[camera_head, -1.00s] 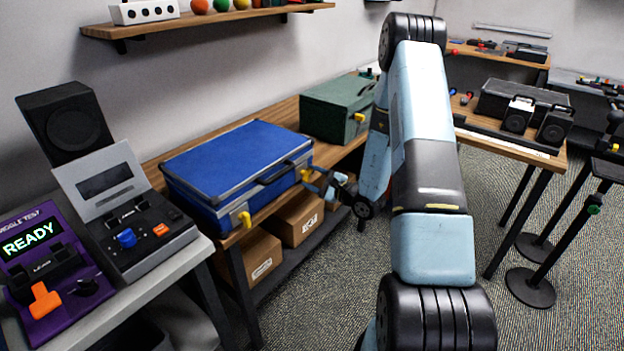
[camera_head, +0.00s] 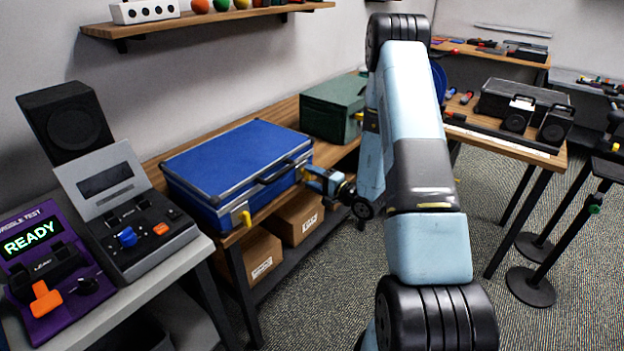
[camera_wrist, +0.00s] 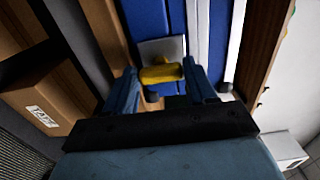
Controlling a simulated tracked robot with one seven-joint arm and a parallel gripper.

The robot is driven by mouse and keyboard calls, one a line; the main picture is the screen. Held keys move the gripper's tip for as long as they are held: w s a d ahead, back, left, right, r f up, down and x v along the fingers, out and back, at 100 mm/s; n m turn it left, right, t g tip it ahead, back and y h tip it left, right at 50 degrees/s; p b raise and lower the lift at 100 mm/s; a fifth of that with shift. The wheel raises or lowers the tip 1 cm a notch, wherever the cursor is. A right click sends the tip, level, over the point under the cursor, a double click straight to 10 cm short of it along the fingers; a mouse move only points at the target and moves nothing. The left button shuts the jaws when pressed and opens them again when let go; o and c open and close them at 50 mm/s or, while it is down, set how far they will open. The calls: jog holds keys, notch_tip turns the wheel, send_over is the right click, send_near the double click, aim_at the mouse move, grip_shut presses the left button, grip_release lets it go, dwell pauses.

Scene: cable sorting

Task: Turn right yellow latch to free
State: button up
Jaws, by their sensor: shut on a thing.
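The blue case (camera_head: 235,165) lies closed on the wooden bench, with two yellow latches on its front. The left yellow latch (camera_head: 245,218) is in clear view in the head view. The right yellow latch (camera_wrist: 160,74) shows between my fingers in the wrist view, on a grey plate on the case's blue side; in the head view my gripper mostly hides it. My gripper (camera_head: 312,177) is at the right end of the case's front, and it also shows in the wrist view (camera_wrist: 163,85). Its fingers are shut on the right latch.
A green box (camera_head: 332,108) stands behind and right of the case. Cardboard boxes (camera_head: 300,215) sit on the shelf below. A purple console (camera_head: 60,270) and a grey one stand at the left. Open carpet lies to the right of the bench.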

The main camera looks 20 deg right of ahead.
jog(key=shift+s+a+f, duration=0.1)
jog(key=shift+s+f, duration=0.05)
jog(key=shift+f, duration=0.15)
jog(key=o, duration=0.7)
jog(key=shift+c, duration=0.2)
jog(key=o, duration=0.4)
jog(key=shift+r, duration=0.15)
jog(key=v, duration=1.3)
jog(key=shift+s+d, duration=0.15)
jog(key=shift+d, duration=0.15)
